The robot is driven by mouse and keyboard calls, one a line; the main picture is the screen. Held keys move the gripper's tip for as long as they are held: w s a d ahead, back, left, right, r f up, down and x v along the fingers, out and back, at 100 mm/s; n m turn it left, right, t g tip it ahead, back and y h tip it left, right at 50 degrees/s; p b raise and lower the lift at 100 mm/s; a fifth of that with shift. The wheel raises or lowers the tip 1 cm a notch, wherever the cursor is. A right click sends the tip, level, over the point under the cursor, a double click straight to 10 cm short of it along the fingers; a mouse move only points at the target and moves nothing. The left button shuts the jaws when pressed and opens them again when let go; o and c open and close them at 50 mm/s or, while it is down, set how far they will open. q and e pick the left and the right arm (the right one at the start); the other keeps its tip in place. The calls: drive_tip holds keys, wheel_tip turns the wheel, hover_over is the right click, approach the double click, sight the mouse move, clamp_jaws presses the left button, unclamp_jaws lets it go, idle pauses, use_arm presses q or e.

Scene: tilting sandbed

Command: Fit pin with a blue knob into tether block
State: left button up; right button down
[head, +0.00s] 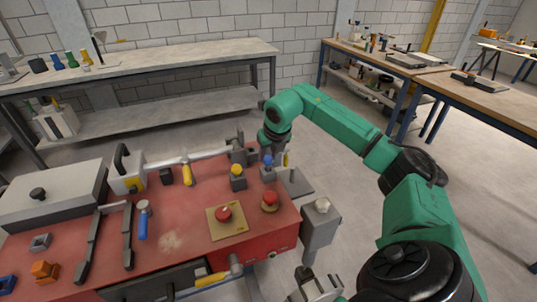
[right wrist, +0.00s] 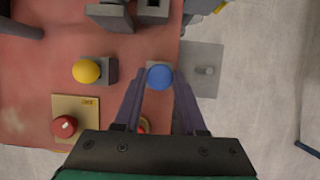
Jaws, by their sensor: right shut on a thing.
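The pin with a blue knob (head: 267,160) is at the right end of the red bench. Its round blue knob (right wrist: 160,77) sits between the fingers of my right gripper (right wrist: 158,92), which is shut on it. In the head view the right gripper (head: 270,149) reaches down onto the knob from above. A grey block (head: 268,174) shows just below the knob; whether the pin's shank is inside it is hidden. I cannot tell for sure which grey block is the tether block.
A yellow knob (head: 236,169) on a grey block stands left of the blue one. Red buttons (head: 223,213) (head: 269,199) sit in front. A grey plate with a short peg (right wrist: 207,70) lies to the right. Darker grey blocks (right wrist: 110,15) stand behind. Tools lie on the left.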

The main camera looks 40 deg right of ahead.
drive_tip(key=shift+f+b, duration=0.4)
drive_tip(key=shift+f, duration=0.15)
unclamp_jaws()
idle(0.4)
wheel_tip(320, 180, up, 8)
drive_tip(key=p, duration=0.6)
drive_tip(key=shift+p, duration=0.4)
